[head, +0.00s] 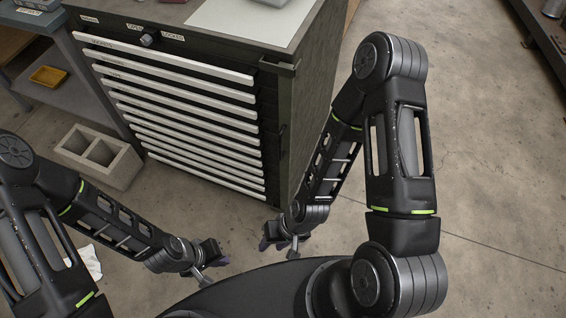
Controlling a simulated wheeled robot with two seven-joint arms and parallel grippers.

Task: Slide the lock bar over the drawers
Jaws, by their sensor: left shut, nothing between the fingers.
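The black drawer cabinet (285,110) stands ahead of me, with a column of long white drawer handles (190,97) on its front. The drawers look closed. A dark round knob, seemingly the lock bar's (148,39), sits on the top front rail between the OPEN label (135,27) and the LOCKED label (172,36), nearer OPEN. My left gripper (212,268) is shut and empty, low in front of the cabinet. My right gripper (279,246) is low by the cabinet's bottom right corner, apart from the knob; its jaw opening is unclear.
A concrete block (98,157) lies on the floor left of the cabinet. A grey shelf with a yellow tray (48,76) stands at the left. A black bracket (280,66) sticks out at the cabinet's upper right edge.

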